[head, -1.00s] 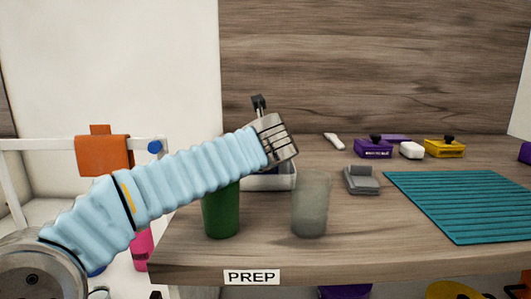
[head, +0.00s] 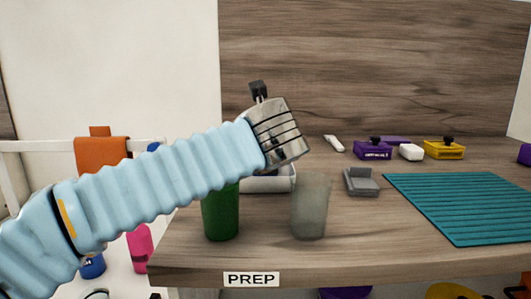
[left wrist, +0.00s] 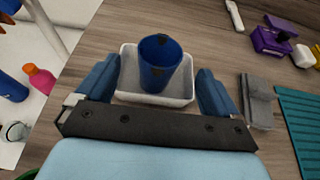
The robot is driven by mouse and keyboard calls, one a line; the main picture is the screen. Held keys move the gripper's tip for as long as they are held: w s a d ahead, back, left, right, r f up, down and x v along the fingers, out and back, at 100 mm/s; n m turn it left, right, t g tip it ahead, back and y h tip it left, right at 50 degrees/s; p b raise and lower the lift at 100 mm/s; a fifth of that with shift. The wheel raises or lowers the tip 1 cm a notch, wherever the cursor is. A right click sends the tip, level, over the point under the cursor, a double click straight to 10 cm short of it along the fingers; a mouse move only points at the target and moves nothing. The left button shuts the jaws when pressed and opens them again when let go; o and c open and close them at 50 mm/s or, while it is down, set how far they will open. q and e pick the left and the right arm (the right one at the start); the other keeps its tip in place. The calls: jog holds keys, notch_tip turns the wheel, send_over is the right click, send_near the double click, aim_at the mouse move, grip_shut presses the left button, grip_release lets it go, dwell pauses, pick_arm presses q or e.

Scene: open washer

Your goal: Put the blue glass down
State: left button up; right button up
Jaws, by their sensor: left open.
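The blue glass (left wrist: 160,62) shows in the left wrist view, seen from above with its open mouth up. It is over or in a white tray (left wrist: 125,92), between my left gripper's two spread fingers. My left gripper (left wrist: 157,72) is open, with a visible gap on both sides of the glass. In the head view, my left gripper (head: 277,133) is above the white tray (head: 268,182), and its hand hides the glass. Whether the glass's base rests on the tray floor cannot be told. My right gripper is not in view.
A green cup (head: 220,212) and a frosted grey glass (head: 311,207) stand near the counter's front edge, in front of the tray. A grey block (head: 361,181) and a teal mat (head: 465,205) are to the right. Purple and yellow containers (head: 444,149) stand farther back.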

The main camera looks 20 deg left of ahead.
pick_arm(q)
jog(key=v, duration=0.3)
jog(key=shift+s, duration=0.15)
